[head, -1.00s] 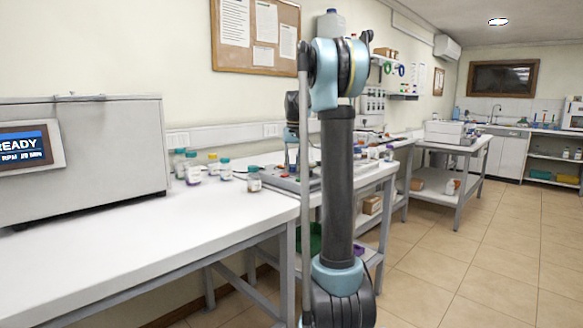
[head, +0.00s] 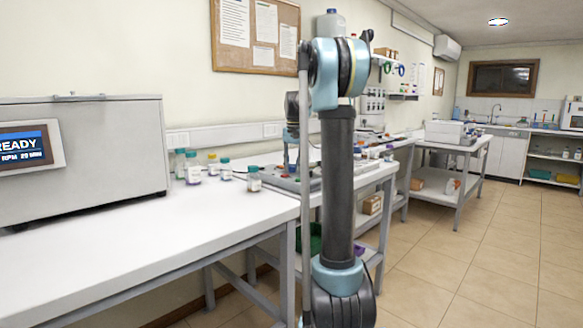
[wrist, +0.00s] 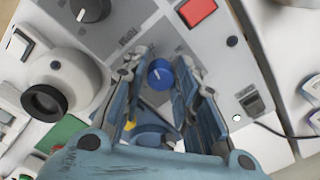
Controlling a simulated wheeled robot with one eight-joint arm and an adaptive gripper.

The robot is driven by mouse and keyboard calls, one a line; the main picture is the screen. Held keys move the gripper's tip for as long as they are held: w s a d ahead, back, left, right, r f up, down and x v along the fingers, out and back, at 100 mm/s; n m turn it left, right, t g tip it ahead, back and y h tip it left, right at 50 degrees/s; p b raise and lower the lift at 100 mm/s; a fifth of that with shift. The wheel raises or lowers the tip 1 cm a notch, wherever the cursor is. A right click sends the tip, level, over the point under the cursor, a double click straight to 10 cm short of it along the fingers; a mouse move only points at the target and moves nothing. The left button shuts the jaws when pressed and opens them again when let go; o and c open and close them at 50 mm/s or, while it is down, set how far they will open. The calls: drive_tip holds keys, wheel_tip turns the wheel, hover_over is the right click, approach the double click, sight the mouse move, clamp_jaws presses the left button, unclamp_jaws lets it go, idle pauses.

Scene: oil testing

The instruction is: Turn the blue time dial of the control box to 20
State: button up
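The blue time dial (wrist: 160,73) is a small round knob with a pale pointer mark on the control box's grey panel (wrist: 205,42). In the wrist view my gripper (wrist: 162,78) is over the panel, with its fingers apart on either side of the dial. I see a gap between fingers and dial and cannot tell whether they touch it. The dial's scale cannot be read. In the head view the control box (head: 284,184) is low on the bench behind my arm, which hides much of it.
A red switch (wrist: 198,12) and a black knob (wrist: 90,8) share the panel. A large white round part with a dark opening (wrist: 45,100) is at left. A grey machine (head: 95,150) showing READY and several bottles (head: 193,168) stand on the bench; its front is clear.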

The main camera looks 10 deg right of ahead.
drive_tip(key=shift+o, duration=0.7)
drive_tip(key=shift+w+r, duration=0.1)
drive_tip(key=shift+r, duration=0.05)
wheel_tip(320, 180, up, 12)
drive_tip(key=shift+d, duration=0.2)
drive_tip(key=shift+f, duration=0.2)
drive_tip(key=s+f+n+t, duration=0.1)
drive_tip(key=s+f, duration=0.5)
drive_tip(key=s, duration=0.6)
drive_tip(key=s+f+n, duration=0.1)
drive_tip(key=s+f, duration=0.4)
drive_tip(key=s, duration=0.7)
drive_tip(key=s+f+n+t, duration=0.1)
drive_tip(key=s+f, duration=1.9)
drive_tip(key=f, duration=0.3)
drive_tip(key=shift+a+n, duration=0.35)
drive_tip(key=shift+n, duration=0.05)
